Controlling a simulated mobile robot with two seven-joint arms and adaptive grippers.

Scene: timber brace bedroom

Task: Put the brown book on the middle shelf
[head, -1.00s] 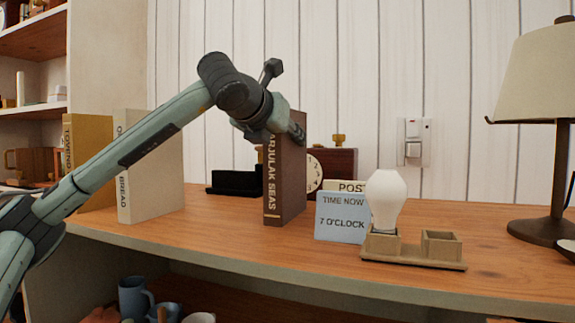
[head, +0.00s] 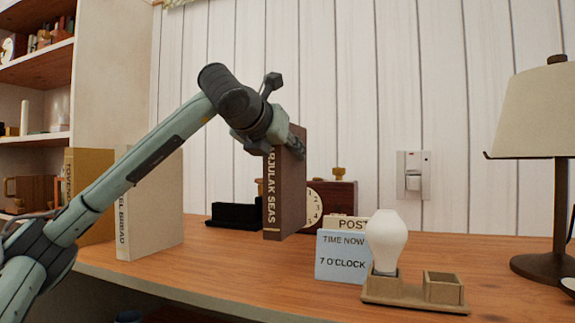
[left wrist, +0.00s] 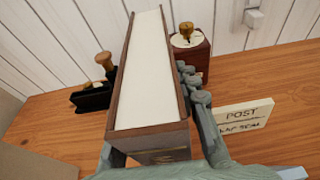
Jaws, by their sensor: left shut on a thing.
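The brown book (head: 284,195), with "JULAK SEAS" readable on its spine, is upright in my left gripper (head: 289,141), held near its top. Its lower edge appears slightly above the desk. In the left wrist view I look down on the book's pale page edges (left wrist: 150,75), with grey fingers on both sides of it. A shelf unit (head: 112,75) stands at the far left in the head view. Two of its boards show, an upper one (head: 38,62) and a lower one (head: 40,139); I cannot tell which is the middle shelf. My right gripper is not in view.
On the desk (head: 215,270), a cream book (head: 152,205) and a tan book (head: 92,170) stand at left under my arm. A black holder (head: 234,215), clock (head: 335,203), signs (head: 343,255), bulb (head: 386,240) on a wooden stand and lamp (head: 530,115) occupy the rest.

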